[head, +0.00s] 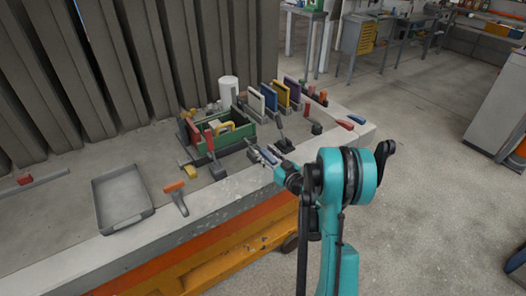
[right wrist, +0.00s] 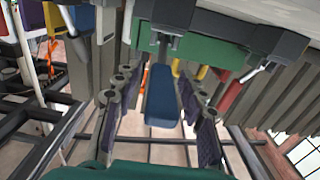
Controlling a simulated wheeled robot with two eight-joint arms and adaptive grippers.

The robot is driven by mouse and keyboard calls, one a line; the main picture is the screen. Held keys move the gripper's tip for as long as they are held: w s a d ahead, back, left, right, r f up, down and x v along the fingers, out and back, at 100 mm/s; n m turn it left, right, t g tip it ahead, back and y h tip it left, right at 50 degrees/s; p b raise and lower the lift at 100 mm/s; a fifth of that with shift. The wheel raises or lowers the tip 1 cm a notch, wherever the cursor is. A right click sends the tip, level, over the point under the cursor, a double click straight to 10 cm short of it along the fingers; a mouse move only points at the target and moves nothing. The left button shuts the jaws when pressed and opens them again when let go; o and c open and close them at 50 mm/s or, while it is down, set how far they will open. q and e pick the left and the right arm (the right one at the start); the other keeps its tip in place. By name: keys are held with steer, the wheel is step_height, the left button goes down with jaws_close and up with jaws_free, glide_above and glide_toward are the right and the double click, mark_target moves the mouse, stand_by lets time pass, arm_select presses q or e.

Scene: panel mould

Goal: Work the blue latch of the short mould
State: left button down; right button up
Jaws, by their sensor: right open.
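The green short mould (head: 236,140) stands on the bench, and its green side also shows at the top of the right wrist view (right wrist: 205,52). The blue latch (right wrist: 162,97) hangs from a grey bracket at the mould's side in the right wrist view. In the head view the blue latch (head: 268,156) is small and partly hidden by my wrist. My right gripper (right wrist: 161,108) is open, with one finger on each side of the blue latch. I see gaps between the latch and both fingers. It also shows at the mould's front in the head view (head: 267,160). My left gripper is out of view.
A grey tray (head: 122,199) and an orange-handled scraper (head: 176,197) lie left on the bench. Coloured panels (head: 281,94) stand behind the mould, with a white cylinder (head: 229,88) nearby. Dark upright handles (head: 215,165) flank the mould.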

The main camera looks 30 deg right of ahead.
steer(key=shift+w, duration=0.95)
jaws_close()
steer(key=shift+r, duration=0.1)
